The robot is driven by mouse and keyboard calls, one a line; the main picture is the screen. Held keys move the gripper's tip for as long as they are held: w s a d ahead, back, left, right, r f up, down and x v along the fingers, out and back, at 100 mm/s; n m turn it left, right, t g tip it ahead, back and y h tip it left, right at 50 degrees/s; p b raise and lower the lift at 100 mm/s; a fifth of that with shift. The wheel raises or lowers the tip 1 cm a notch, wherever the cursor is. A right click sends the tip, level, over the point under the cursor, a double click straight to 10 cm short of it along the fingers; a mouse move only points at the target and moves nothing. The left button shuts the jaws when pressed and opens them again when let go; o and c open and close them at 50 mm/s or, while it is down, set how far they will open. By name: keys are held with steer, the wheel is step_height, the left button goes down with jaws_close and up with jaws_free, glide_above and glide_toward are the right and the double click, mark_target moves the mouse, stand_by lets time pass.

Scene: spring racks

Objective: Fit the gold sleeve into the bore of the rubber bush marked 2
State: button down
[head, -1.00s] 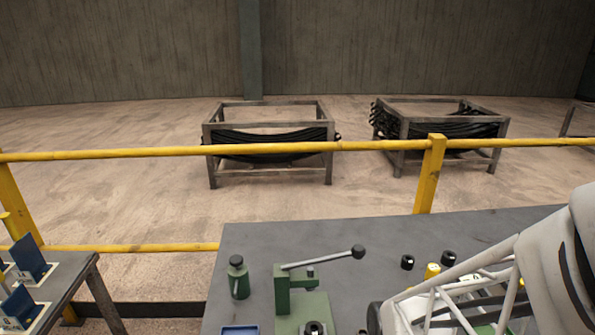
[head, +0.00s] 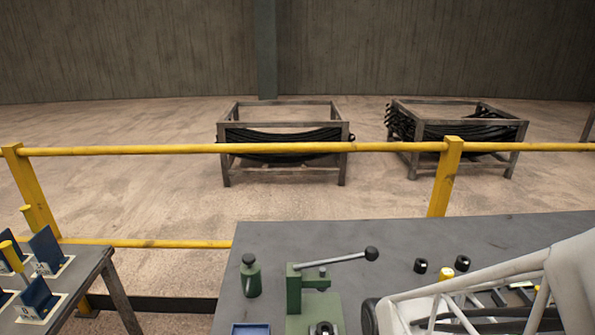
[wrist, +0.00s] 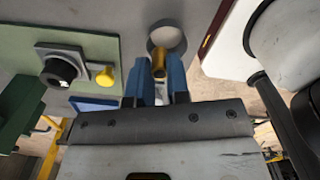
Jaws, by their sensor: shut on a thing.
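In the wrist view my gripper (wrist: 159,86) has its blue fingers shut on the gold sleeve (wrist: 159,65), which stands out beyond the fingertips. Past it a grey ring (wrist: 167,32) shows on the bench; I cannot tell whether they touch. A black bush (wrist: 62,70) sits in a square grey holder on the green plate, left of my gripper; it also shows in the head view (head: 323,329). Another black bush (head: 421,266) stands on the bench, near other small black and yellow pieces (head: 462,263). I cannot read a 2 on any bush. In the head view my arm hides the gripper.
The green press (head: 309,290) with its long lever (head: 340,259) stands on the grey bench (head: 400,235). A green bottle (head: 250,276) and a blue tray (head: 251,329) are left of it. A yellow rail (head: 235,149) runs behind.

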steer(key=a+r+n, duration=0.2)
steer(key=a+r, duration=0.1)
steer(key=a, duration=0.2)
steer(key=shift+s+a+r+n, duration=0.15)
steer(key=shift+s+a+n, duration=0.15)
steer(key=shift+n, duration=0.1)
steer(key=shift+w, duration=0.1)
glide_above(324, 331)
steer(key=shift+f, duration=0.75)
stand_by(0.4)
steer(key=shift+f, duration=1.75)
steer(key=shift+f, duration=0.1)
steer(key=c, duration=1.1)
jaws_free()
